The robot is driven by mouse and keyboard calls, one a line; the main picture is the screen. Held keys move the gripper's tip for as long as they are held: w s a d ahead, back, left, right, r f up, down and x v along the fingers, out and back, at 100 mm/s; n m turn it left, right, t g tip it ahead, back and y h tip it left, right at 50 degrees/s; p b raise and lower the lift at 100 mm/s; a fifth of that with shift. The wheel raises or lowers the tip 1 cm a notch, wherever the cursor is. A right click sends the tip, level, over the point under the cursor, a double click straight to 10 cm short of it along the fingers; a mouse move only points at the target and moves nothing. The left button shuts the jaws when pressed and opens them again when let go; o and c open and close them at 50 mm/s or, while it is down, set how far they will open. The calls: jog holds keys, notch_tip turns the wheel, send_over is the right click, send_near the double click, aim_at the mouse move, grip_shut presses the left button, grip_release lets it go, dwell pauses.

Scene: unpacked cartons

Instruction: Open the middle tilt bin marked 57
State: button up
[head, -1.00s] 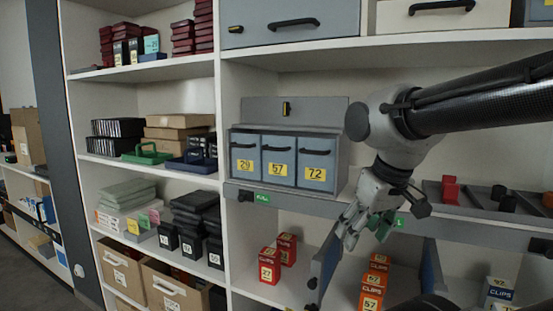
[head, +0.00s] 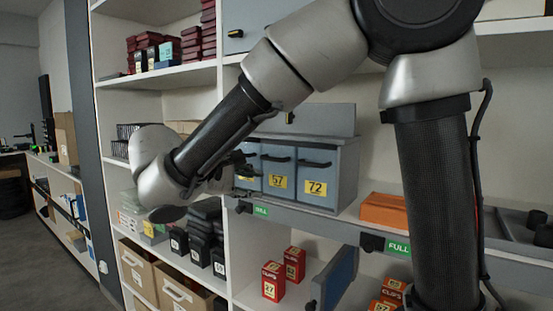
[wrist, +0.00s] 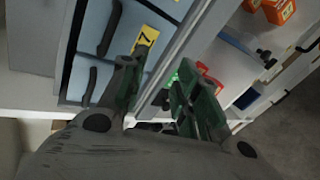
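The middle tilt bin marked 57 (head: 278,181) is a blue-grey front with a yellow label in a grey unit on the shelf. It looks shut. The bin marked 72 (head: 316,186) is to its right, also shut. The left bin is mostly hidden behind my gripper (head: 243,168). In the wrist view, my gripper (wrist: 158,80) is open, with nothing between its green-padded fingers. The 57 bin's black handle (wrist: 109,28) and partly covered label (wrist: 145,38) show beyond the left finger, without visible contact.
A blue flap (head: 337,279) juts out below the unit beside red clip boxes (head: 272,281). An orange box (head: 384,210) lies right of the unit. A rail with a green FULL tag (head: 397,247) runs along the shelf front. My arm crosses in front of the shelves.

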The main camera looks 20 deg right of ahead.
jog(key=m+t+h, duration=0.1)
jog(key=m+t, duration=0.1)
send_near(270, 159)
jog(key=w, duration=0.1)
jog(key=shift+m+h, duration=0.4)
jog(key=x, duration=0.8)
jog(key=shift+d+f, duration=0.35)
grip_shut()
